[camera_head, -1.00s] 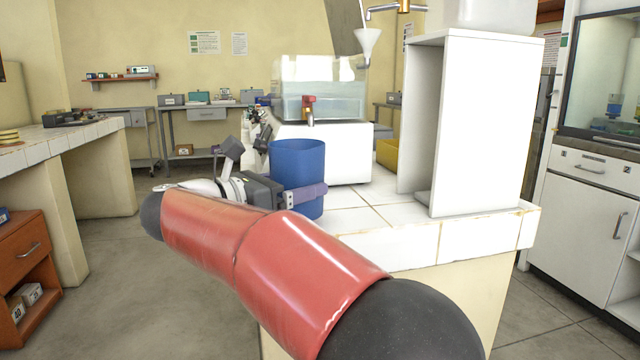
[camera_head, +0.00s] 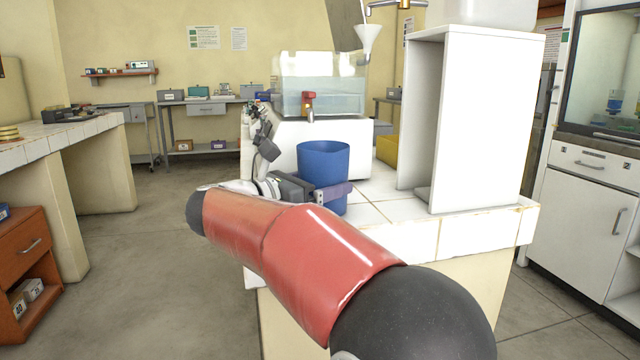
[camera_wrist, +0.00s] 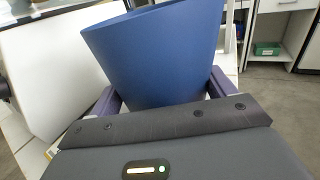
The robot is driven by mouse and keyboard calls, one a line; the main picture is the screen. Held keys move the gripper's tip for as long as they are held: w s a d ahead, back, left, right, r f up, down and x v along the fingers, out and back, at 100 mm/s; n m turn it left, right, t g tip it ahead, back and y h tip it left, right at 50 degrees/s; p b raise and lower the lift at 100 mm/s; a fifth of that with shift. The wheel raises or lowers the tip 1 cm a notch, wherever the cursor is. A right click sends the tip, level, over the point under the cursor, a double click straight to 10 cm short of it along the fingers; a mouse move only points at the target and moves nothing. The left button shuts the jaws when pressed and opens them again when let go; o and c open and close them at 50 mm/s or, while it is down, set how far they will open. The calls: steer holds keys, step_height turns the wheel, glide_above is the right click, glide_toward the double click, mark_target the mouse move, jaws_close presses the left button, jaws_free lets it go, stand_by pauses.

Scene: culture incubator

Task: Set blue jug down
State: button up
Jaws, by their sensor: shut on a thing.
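The blue jug (camera_head: 323,164) is upright at the left part of the white tiled counter (camera_head: 400,232) in the head view. My gripper (camera_head: 336,191) is shut on it, with a purple finger across its near side. In the wrist view the jug (camera_wrist: 155,55) fills the space between the two purple fingers (camera_wrist: 160,98) and looks tilted in the picture. The jug's base is partly hidden by my gripper and arm, so I cannot tell whether it touches the tiles.
A clear water tank (camera_head: 322,88) with a red tap (camera_head: 309,102) stands on a white block (camera_head: 345,138) behind the jug. A white open-sided shelf box (camera_head: 480,125) stands to the right. Bare tiles lie between the jug and this box.

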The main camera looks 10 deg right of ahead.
steer(key=o, duration=1.3)
steer(key=shift+r, duration=0.1)
steer(key=b+v, duration=0.1)
steer(key=v, duration=1)
steer(key=shift+a, duration=0.1)
steer(key=shift+s+a, duration=0.2)
steer(key=shift+a, duration=0.15)
